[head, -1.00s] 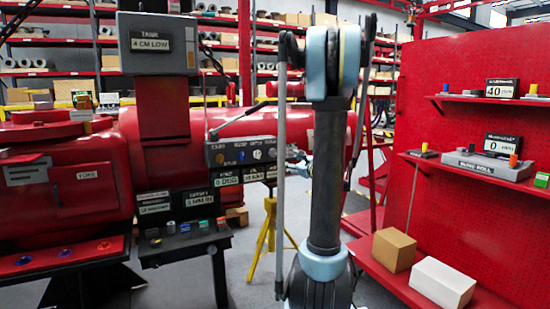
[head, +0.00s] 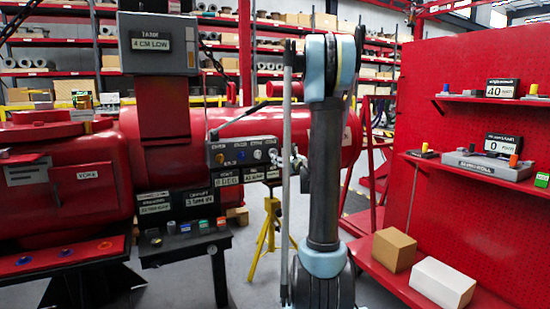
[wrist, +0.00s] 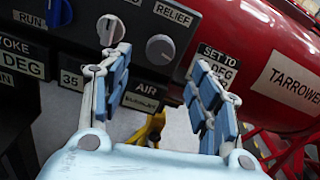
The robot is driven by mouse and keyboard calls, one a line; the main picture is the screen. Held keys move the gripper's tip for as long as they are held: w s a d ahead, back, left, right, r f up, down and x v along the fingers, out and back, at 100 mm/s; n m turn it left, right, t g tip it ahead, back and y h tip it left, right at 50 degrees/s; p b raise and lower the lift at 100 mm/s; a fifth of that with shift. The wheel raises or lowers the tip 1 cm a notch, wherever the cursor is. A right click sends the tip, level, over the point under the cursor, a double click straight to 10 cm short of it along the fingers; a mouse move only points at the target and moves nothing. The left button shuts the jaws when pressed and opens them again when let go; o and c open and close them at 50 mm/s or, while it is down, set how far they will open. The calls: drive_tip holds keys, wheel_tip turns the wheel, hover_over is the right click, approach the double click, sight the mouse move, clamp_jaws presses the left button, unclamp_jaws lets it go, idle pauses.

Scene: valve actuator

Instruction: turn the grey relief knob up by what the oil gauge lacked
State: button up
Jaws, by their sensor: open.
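The grey relief knob (wrist: 160,48) sits on the dark panel below the RELIEF label (wrist: 172,15) in the wrist view. It also shows at the right end of the knob row in the head view (head: 273,154). My gripper (wrist: 160,88) is open and empty in front of the panel, with its two blue-padded fingers apart. The knob appears beyond the fingertips, between them and higher in the picture; I see no contact. In the head view my arm hides much of the gripper. The tank gauge (head: 151,43) reads "4 CM LOW".
A white knob (wrist: 110,30) and a dark blue knob (wrist: 58,11) are left of the grey one. An AIR plate (wrist: 145,98) and a SET TO plate (wrist: 218,65) are near the fingers. The red tank (wrist: 272,60) bulges at right. A red shelf wall (head: 470,180) stands right.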

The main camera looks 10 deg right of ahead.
drive_tip(key=x, duration=0.7)
drive_tip(key=shift+w, duration=0.35)
drive_tip(key=shift+a, duration=0.1)
drive_tip(key=shift+c, duration=0.6)
drive_tip(key=c, duration=1)
